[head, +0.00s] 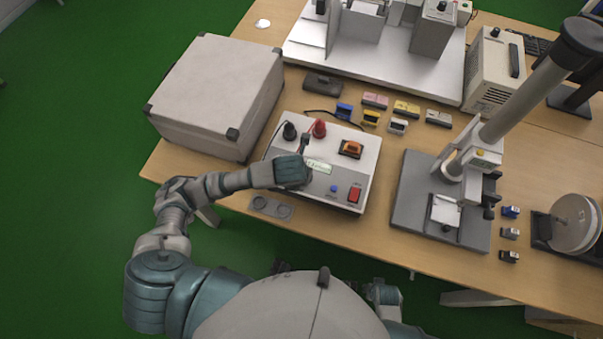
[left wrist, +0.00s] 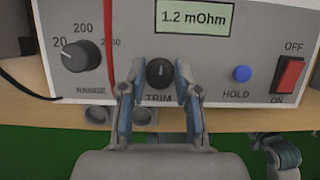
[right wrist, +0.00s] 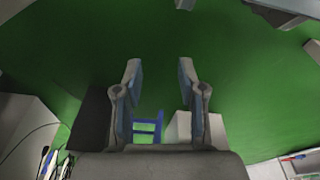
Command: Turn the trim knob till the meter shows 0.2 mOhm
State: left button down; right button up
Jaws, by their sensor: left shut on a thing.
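The meter (head: 355,190) is a pale box with a grey front on the table. Its display (left wrist: 194,17) reads 1.2 mOhm in the left wrist view. The black trim knob (left wrist: 160,73) sits below the display, its white mark pointing about straight up. My left gripper (left wrist: 160,75) is shut on the trim knob, one finger on each side. In the head view the left hand (head: 292,172) covers the knob. My right gripper (right wrist: 158,72) is open and empty, over the green floor.
Beside the trim knob are the range knob (left wrist: 83,55), the blue hold button (left wrist: 242,74) and the red power switch (left wrist: 289,75). A red lead (left wrist: 108,45) hangs down between range and trim knobs. A grey case (head: 215,95) stands left; a press stand (head: 415,205) stands right.

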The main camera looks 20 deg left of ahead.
pick_arm(q)
jog(key=shift+s+f+n+y, duration=0.2)
jog(key=shift+f+n+y, duration=0.1)
jog(key=shift+n, duration=0.5)
pick_arm(e)
jog(key=shift+w+f, duration=0.1)
jog(key=shift+f, duration=0.6)
jog(key=shift+s+f, duration=0.2)
pick_arm(q)
jog(key=c, duration=0.8)
grip_release()
jog(key=shift+c, duration=0.2)
jog(key=shift+r, duration=0.1)
pick_arm(e)
jog(key=shift+s, duration=0.15)
pick_arm(q)
jog(key=shift+w, duration=0.1)
pick_arm(e)
jog(key=shift+r, duration=0.1)
